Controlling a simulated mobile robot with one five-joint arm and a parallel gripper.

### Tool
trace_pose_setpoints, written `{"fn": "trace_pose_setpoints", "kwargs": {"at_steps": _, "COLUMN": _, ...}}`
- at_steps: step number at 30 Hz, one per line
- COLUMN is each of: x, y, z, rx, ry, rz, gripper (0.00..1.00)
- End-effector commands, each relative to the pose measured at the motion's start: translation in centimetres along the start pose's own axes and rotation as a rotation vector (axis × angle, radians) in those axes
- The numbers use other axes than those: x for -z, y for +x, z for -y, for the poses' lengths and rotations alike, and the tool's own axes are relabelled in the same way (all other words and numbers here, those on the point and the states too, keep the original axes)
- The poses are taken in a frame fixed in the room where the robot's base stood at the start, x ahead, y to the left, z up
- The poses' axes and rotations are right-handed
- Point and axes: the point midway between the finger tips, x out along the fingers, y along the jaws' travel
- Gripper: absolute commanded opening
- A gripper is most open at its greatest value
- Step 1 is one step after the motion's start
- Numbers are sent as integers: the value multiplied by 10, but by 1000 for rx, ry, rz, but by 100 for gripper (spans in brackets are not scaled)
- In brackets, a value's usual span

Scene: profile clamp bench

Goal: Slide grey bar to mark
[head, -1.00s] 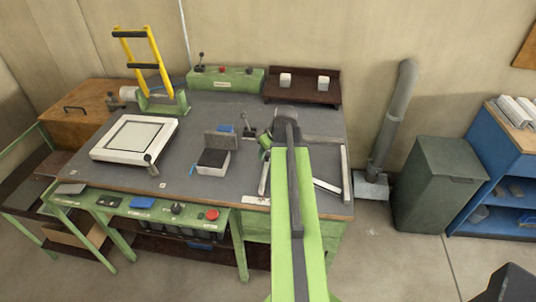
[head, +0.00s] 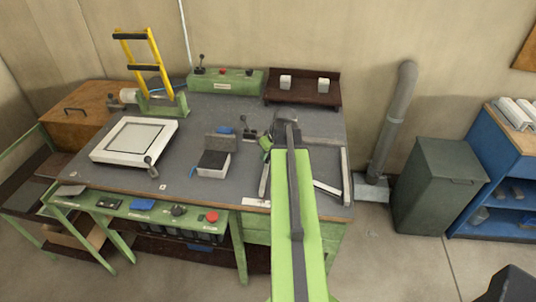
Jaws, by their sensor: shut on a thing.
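My gripper (head: 285,122) is over the right part of the grey bench top, seen from behind along my green arm. Its fingers are mostly hidden by my own wrist. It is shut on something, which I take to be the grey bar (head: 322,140). A long, low grey strip shows to the right of the gripper, lying flat across the bench; its left part is hidden behind my wrist. I cannot make out the mark from here.
Pale rails (head: 346,176) stand at the bench's right edge. A dark-topped block (head: 213,163) and a white framed plate (head: 134,139) lie to the left. A green control box (head: 226,80) and brown rack (head: 302,93) stand at the back. Bare bench lies between.

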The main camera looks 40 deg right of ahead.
Motion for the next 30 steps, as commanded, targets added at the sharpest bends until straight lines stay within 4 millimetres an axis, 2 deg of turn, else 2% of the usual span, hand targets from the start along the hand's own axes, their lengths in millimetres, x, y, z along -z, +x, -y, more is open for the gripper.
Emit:
{"fn": "trace_pose_setpoints", "kwargs": {"at_steps": 26, "x": 3, "y": 1, "z": 4, "rx": 1, "ry": -1, "rz": 0, "gripper": 0}}
{"fn": "trace_pose_setpoints", "kwargs": {"at_steps": 27, "x": 3, "y": 1, "z": 4, "rx": 1, "ry": -1, "rz": 0, "gripper": 34}}
{"fn": "trace_pose_setpoints", "kwargs": {"at_steps": 30, "x": 3, "y": 1, "z": 4, "rx": 1, "ry": -1, "rz": 0, "gripper": 47}}
